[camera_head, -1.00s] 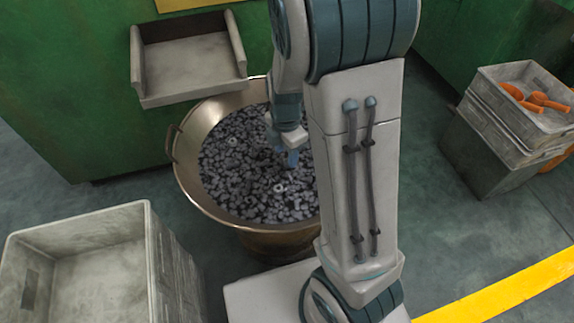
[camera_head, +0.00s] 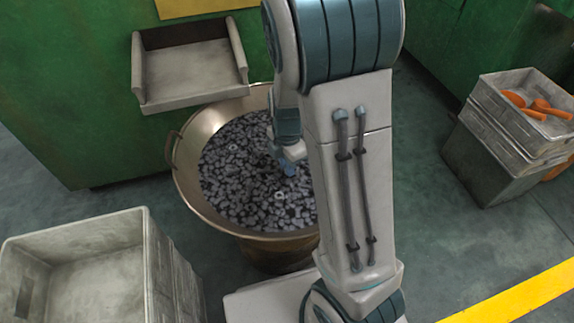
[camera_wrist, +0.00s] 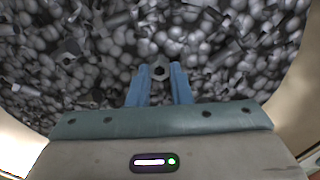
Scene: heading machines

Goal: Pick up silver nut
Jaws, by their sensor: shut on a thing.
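My gripper (camera_wrist: 160,72) is shut on a silver nut (camera_wrist: 160,67), which shows between the blue fingertips in the wrist view. In the head view my gripper (camera_head: 289,169) is low over the metal pieces in the large bowl (camera_head: 190,182), and the held nut cannot be made out there. A second silver nut (camera_wrist: 68,56) lies on the pile at the left of the wrist view. In the head view, nut-like rings lie on the pile, one (camera_head: 281,196) below the gripper and one (camera_head: 232,148) to its left.
Grey metal pieces (camera_head: 240,180) fill the bowl. A grey tray (camera_head: 190,72) juts from the green machine (camera_head: 70,100) behind. An empty grey crate (camera_head: 85,235) stands at lower left. Stacked crates (camera_head: 505,130) with orange items (camera_head: 540,106) stand at right.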

